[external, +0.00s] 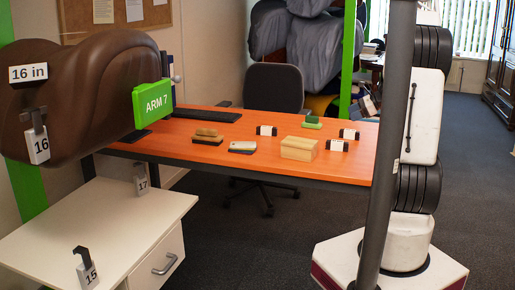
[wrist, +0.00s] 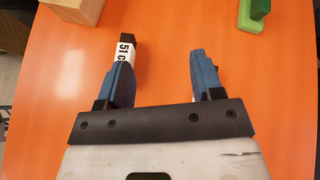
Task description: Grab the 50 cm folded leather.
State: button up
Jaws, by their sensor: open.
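A dark folded leather (wrist: 126,48) labelled "51 c", the rest cut off, is partly hidden behind the left finger. No label reading 50 is legible. My gripper is not visible in the external view.
The wooden block (external: 299,148) and a green object (external: 312,123) stand near the leathers. The table (external: 240,165) is bare between the fingers. Saddle stand and white cabinet (external: 110,215) are at left.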

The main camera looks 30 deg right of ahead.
aim_at(355, 131)
jog(key=d+f+m+t, duration=0.1)
jog(key=d+f, duration=0.2)
jog(key=d+f+m+t, duration=0.1)
jog(key=d+f+m, duration=0.1)
jog(key=d+f, duration=0.1)
jog(key=d+f+m+t, duration=0.1)
jog(key=d+f+m, duration=0.1)
jog(key=d, duration=0.3)
jog(key=shift+f+h, duration=0.4)
jog(key=shift+x, duration=1.3)
jog(key=shift+a, duration=0.15)
jog(key=shift+x, duration=2.5)
jog(key=shift+c, duration=0.2)
